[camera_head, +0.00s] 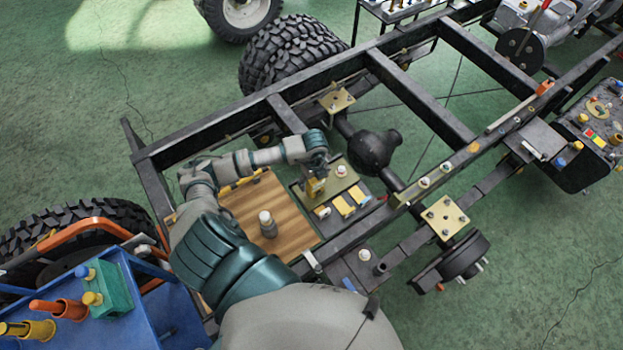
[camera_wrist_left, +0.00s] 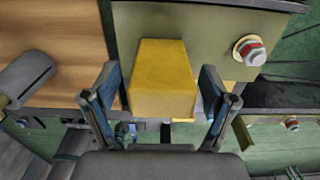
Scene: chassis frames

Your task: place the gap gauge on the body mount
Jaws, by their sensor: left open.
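A yellow block, which looks like the gap gauge (camera_wrist_left: 162,80), stands between the two fingers of my left gripper (camera_wrist_left: 160,98) in the left wrist view. The fingers are open, one on each side of it, with a narrow space visible on each side. In the head view my left gripper (camera_head: 317,183) is low over the olive plate (camera_head: 352,180) and partly covers the block. I cannot tell for sure which part is the body mount; a brass plate with bolts (camera_head: 446,217) sits on the frame to the right. My right gripper is not in view.
A wooden board (camera_head: 285,205) with a grey bottle-like piece (camera_head: 267,224) lies left of the olive plate. Several small yellow pieces (camera_head: 344,206) lie near the plate's front edge. Black chassis rails (camera_head: 230,120) surround the area. A blue cart (camera_head: 130,305) stands at lower left.

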